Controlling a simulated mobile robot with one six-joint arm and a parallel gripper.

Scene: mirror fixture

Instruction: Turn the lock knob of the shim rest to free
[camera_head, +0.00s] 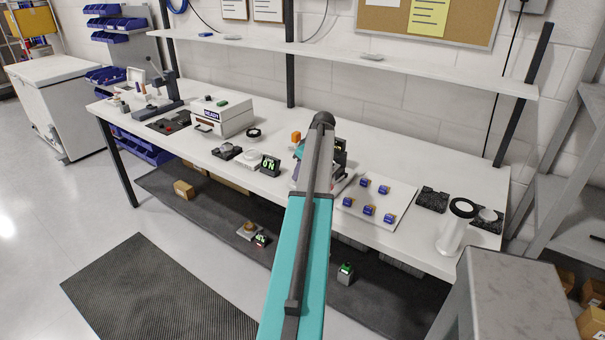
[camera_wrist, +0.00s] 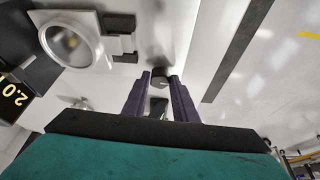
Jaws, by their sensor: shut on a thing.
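A small dark knob (camera_wrist: 160,77) stands out from a pale grey surface in the wrist view. My gripper (camera_wrist: 160,86) is shut on this knob, with one dark finger on each side. Its markings are not readable, so I cannot tell which way it is set. A round silver mirror-like disc (camera_wrist: 72,42) in a pale square mount is at the upper left of the wrist view. In the head view my own arm hides the knob and most of the fixture.
A dark display (camera_wrist: 14,95) with yellow digits is at the left of the wrist view. On the white workbench (camera_head: 300,212), a green-lit display (camera_head: 270,165) stands left of my arm, and a pale board (camera_head: 352,207) with several blue blocks lies to the right.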

